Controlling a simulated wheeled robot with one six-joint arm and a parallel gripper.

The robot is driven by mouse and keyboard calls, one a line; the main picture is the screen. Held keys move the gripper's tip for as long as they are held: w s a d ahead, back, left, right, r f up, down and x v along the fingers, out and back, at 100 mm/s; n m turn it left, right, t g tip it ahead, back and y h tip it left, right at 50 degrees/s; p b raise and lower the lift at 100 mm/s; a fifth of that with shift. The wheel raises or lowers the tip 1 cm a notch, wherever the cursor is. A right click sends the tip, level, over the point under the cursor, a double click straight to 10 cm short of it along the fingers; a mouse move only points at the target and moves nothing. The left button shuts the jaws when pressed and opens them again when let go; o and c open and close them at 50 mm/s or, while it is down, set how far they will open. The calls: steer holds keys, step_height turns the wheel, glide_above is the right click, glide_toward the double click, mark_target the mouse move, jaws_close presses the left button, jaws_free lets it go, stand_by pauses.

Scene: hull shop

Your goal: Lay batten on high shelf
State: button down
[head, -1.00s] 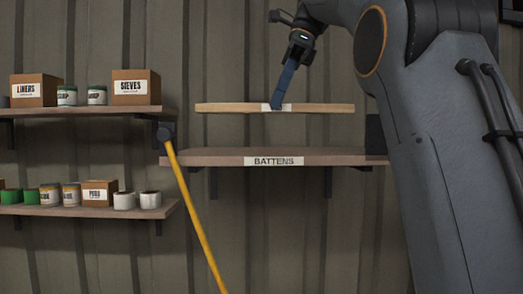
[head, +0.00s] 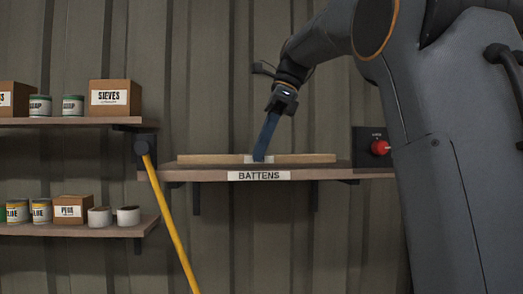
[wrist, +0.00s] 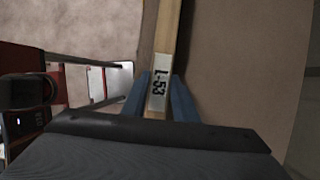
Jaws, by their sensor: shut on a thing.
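The batten (head: 305,158) is a long pale wooden strip with a white label at its middle. It lies level along the high shelf (head: 330,172), whose front edge has a sign reading BATTENS. The batten looks to be on or just above the shelf top; I cannot tell if it touches. My gripper (head: 260,155) reaches down from above with blue fingers shut on the batten at its label. In the wrist view the batten (wrist: 166,35) runs between the two blue fingers, its label reading L-53.
At left, an upper shelf (head: 60,122) holds boxes and cans, and a lower shelf (head: 80,230) holds more. A yellow pole (head: 172,230) slants in front of the BATTENS shelf's left end. A red knob (head: 380,147) on a dark box is by its right end.

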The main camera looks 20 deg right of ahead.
steer(key=shift+f, duration=0.4)
steer(key=c, duration=1.4)
jaws_free()
steer(key=shift+f, duration=0.15)
steer(key=shift+b+v, duration=0.5)
steer(key=shift+v, duration=3.4)
steer(key=shift+s, duration=0.1)
